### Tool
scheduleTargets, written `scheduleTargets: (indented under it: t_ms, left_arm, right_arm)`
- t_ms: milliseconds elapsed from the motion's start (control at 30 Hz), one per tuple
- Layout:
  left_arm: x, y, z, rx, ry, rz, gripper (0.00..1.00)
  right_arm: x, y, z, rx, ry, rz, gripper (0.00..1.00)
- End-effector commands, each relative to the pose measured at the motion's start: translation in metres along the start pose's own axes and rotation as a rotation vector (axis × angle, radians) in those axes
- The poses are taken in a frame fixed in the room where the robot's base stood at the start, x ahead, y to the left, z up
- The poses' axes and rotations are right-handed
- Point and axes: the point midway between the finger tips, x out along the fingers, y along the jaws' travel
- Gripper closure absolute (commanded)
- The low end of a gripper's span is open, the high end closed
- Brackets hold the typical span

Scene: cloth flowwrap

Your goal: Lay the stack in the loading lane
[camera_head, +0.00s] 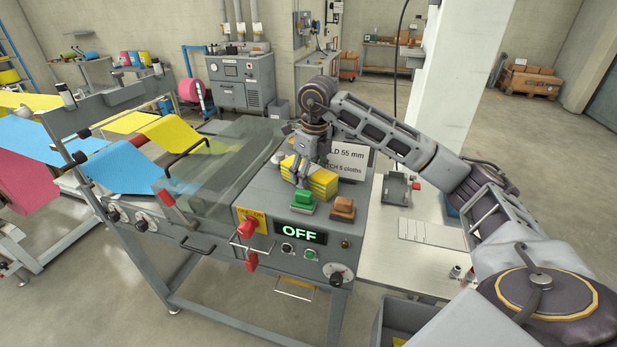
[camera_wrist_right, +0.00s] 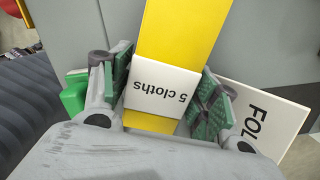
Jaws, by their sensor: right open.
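A yellow cloth stack (camera_head: 325,183) lies on the grey top of the machine (camera_head: 262,190). In the right wrist view the yellow stack (camera_wrist_right: 182,30) wears a white paper band (camera_wrist_right: 160,92) marked "5 cloths". My right gripper (camera_head: 301,180) is at the stack, partly hiding it in the head view. Its green-padded fingers (camera_wrist_right: 160,88) are open, one on each side of the band, with a gap visible at least on the right. I cannot tell which part of the machine top is the loading lane. My left gripper is not in view.
The panel display (camera_head: 299,232) reads OFF. A clear cover (camera_head: 195,170) is left; a pale table (camera_head: 405,262) is right.

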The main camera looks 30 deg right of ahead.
Motion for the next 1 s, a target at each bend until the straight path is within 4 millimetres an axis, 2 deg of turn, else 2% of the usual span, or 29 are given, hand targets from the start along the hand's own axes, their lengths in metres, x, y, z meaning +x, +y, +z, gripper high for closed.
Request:
scheduleTargets:
  t_ms: [200,500,833,1000]
  left_arm:
    - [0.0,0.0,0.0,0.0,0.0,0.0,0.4]
    - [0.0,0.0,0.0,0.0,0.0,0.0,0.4]
    - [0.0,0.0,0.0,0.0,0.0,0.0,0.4]
    - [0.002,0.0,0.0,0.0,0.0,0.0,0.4]
  right_arm:
    - [0.0,0.0,0.0,0.0,0.0,0.0,0.39]
    - [0.0,0.0,0.0,0.0,0.0,0.0,0.78]
    - [-0.002,0.0,0.0,0.0,0.0,0.0,0.78]
    - [-0.01,0.0,0.002,0.0,-0.002,0.0,0.78]
